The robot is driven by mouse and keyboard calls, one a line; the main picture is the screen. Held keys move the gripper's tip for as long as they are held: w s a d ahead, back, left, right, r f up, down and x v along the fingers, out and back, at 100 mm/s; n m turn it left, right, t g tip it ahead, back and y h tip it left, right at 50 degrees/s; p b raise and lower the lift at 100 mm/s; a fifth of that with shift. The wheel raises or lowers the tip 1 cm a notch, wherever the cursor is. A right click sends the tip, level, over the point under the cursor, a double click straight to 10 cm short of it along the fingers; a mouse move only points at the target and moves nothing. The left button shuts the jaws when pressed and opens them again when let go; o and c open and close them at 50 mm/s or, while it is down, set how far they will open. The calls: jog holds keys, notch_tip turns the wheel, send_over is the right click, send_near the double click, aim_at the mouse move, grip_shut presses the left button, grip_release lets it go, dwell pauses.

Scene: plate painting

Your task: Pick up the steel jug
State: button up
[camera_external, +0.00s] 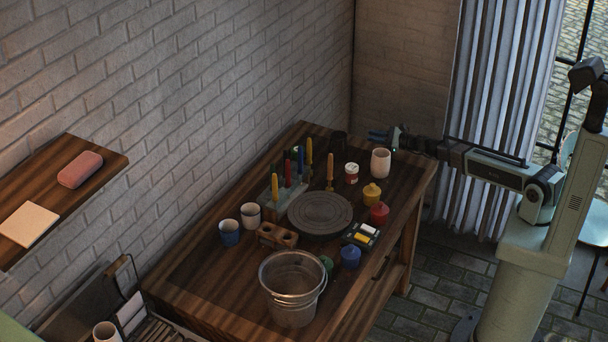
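A large steel vessel (291,306) with a wide open mouth and what looks like a bail handle stands upright at the near end of the wooden table. It looks more like a bucket than a jug. A dark upright vessel (338,146) stands at the far end; its material and shape are too dim to tell, so I cannot say which of the two is the steel jug. My gripper (374,136) is at the far right end of the table, pointing left toward the dark vessel, with a visible gap between them. Its finger opening is too small to read.
On the wooden table (205,285), a dark round turntable (320,212) sits mid-table. Around it are a rack of upright tools (285,196), a pale cup (380,162), a small red-and-white jar (351,173), several coloured pots, a wooden block (277,236) and two cups at left.

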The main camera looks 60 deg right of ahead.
jog(key=x, duration=0.7)
jog(key=shift+w, duration=0.35)
jog(key=shift+r+x, duration=0.15)
jog(key=shift+x, duration=1.25)
jog(key=shift+r+x, duration=0.15)
jog(key=shift+x, duration=1.25)
jog(key=shift+a, duration=0.1)
jog(key=shift+c, duration=0.3)
grip_shut()
